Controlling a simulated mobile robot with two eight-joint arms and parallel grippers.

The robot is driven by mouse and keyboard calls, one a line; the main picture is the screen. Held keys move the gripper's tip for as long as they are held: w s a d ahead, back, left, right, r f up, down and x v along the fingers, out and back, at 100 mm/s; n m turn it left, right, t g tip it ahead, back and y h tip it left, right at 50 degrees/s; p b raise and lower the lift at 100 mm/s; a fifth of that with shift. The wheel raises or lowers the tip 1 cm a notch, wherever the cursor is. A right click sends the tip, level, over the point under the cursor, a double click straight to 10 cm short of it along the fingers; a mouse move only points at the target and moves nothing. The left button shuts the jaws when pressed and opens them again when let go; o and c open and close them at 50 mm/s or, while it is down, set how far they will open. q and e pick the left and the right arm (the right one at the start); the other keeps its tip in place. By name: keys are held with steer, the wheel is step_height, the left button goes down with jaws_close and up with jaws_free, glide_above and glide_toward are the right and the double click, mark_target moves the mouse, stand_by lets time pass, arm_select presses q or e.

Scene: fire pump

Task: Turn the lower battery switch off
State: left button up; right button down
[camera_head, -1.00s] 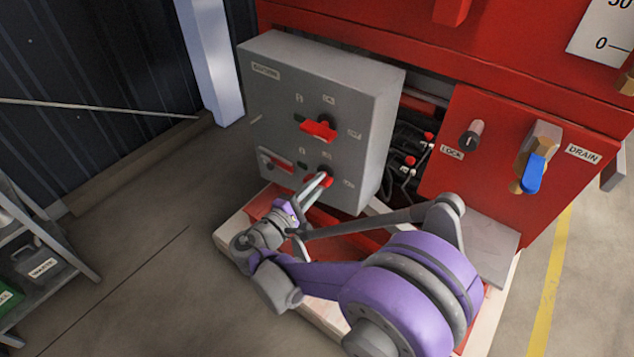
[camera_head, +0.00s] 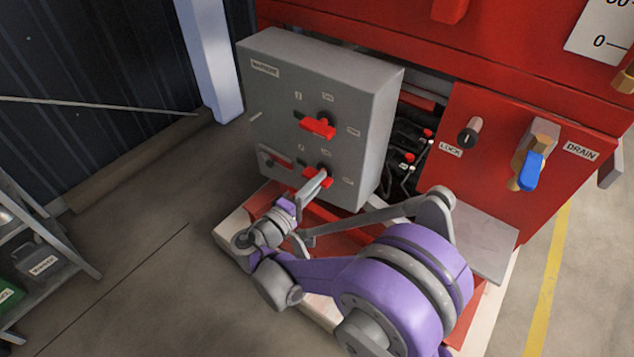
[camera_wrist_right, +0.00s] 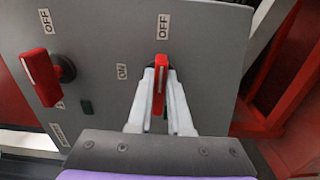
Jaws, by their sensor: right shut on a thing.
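The grey battery switch box (camera_head: 372,120) carries two red-handled switches. The lower battery switch (camera_head: 326,171) has its handle lying roughly crosswise, much like the upper switch (camera_head: 318,127). In the right wrist view, the lower switch's red handle (camera_wrist_right: 161,70) lines up with the OFF label (camera_wrist_right: 163,27) above it; the ON label (camera_wrist_right: 122,72) is to its left. My right gripper (camera_head: 318,183) is at the lower switch; its two fingers (camera_wrist_right: 158,97) are shut on the handle, one on each side. My left gripper is not in view.
The upper switch's handle (camera_wrist_right: 40,77) is close by on the left in the wrist view. A red panel with a blue drain valve (camera_head: 531,172) and a lock knob (camera_head: 470,134) stands to the right. A shelf (camera_head: 45,255) is at far left. Open floor lies between.

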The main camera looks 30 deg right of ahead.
steer(key=c, duration=0.8)
jaws_free()
steer(key=shift+c, duration=0.2)
steer(key=v, duration=1)
steer(key=shift+s+a, duration=0.2)
steer(key=shift+a, duration=0.15)
steer(key=shift+d+f, duration=0.1)
